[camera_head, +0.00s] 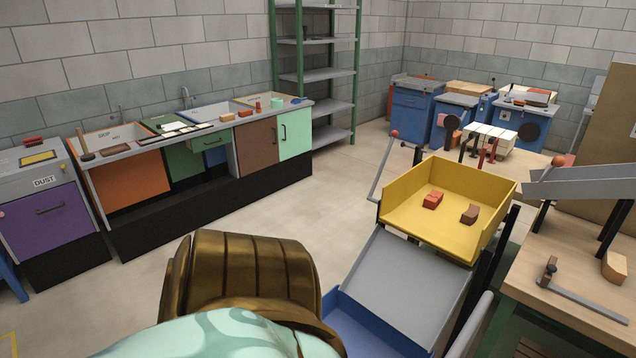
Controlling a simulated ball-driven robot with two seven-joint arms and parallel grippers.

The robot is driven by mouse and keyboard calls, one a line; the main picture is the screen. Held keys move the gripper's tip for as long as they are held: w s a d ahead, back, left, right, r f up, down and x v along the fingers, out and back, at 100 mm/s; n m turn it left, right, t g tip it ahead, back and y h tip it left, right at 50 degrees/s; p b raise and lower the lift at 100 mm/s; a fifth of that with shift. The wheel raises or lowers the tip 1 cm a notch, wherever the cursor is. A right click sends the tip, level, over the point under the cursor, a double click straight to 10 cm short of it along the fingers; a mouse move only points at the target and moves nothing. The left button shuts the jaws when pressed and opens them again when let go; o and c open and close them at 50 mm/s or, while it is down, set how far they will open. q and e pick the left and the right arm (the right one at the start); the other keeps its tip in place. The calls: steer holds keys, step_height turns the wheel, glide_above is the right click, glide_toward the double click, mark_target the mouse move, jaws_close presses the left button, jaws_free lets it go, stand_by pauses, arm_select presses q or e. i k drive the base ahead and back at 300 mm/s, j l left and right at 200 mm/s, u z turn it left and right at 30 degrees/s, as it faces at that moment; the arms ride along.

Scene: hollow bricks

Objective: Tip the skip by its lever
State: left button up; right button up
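The skip is a yellow open tray (430,228) at the right of the head view. It stands above a sloping grey chute (405,280). A red brick (433,200) and a brown brick (470,214) lie on its floor, apart from each other. A grey lever (381,170) with a red ball knob (394,134) rises at the skip's left side, leaning to the upper right. A blue bin (370,325) sits below the chute, partly hidden. Neither of my grippers shows; a bronze and mint part of my own body fills the bottom middle.
A wooden bench (570,270) with a metal square stands close at the right. A long counter (130,155) with sinks runs along the left wall. Blue machines (415,105) stand at the back right. The floor (300,205) between counter and skip is clear.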

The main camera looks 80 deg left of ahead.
mark_target(401, 208)
steer(key=u, duration=2)
